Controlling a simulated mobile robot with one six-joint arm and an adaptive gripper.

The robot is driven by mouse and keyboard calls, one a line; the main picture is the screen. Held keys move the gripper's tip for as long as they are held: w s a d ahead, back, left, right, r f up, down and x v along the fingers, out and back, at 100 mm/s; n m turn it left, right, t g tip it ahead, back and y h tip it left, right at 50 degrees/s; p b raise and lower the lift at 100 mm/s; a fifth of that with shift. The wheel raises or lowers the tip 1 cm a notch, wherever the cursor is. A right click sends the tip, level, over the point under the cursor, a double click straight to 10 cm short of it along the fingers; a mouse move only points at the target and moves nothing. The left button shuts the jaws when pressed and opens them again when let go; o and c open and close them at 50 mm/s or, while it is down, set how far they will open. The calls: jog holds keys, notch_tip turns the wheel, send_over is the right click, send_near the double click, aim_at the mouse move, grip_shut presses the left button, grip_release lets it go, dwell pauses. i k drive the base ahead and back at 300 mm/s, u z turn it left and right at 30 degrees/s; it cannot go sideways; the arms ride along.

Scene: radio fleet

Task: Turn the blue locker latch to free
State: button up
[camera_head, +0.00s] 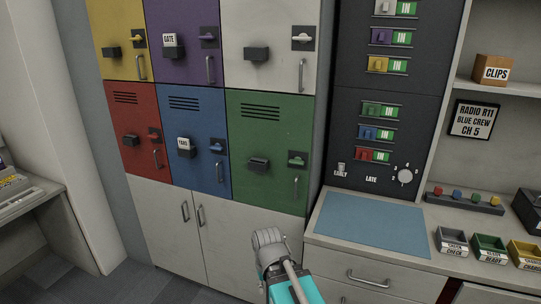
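The blue locker (203,128) is the lower middle door in the locker bank, between the red and green lockers, and it looks closed. Its latch (217,147) is a small blue lever on a dark plate at the door's right side. The lever looks roughly level, but it is too small to read its setting. A grey pull handle (221,172) sits below it. My gripper (267,238) is low in front of the white cupboards, below and right of the blue latch and apart from it. Its fingers are seen from behind, so their opening is hidden.
The red locker (130,115) and green locker (262,125) have similar latches close by. A black holder with a white tag (184,143) sticks out left of the blue latch. A counter with a blue mat (370,222) stands to the right of my gripper.

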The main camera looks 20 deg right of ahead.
aim_at(218, 147)
jog(key=k, duration=1.3)
jog(key=u, duration=0.45)
jog(key=i, duration=1.7)
jog(key=z, duration=0.55)
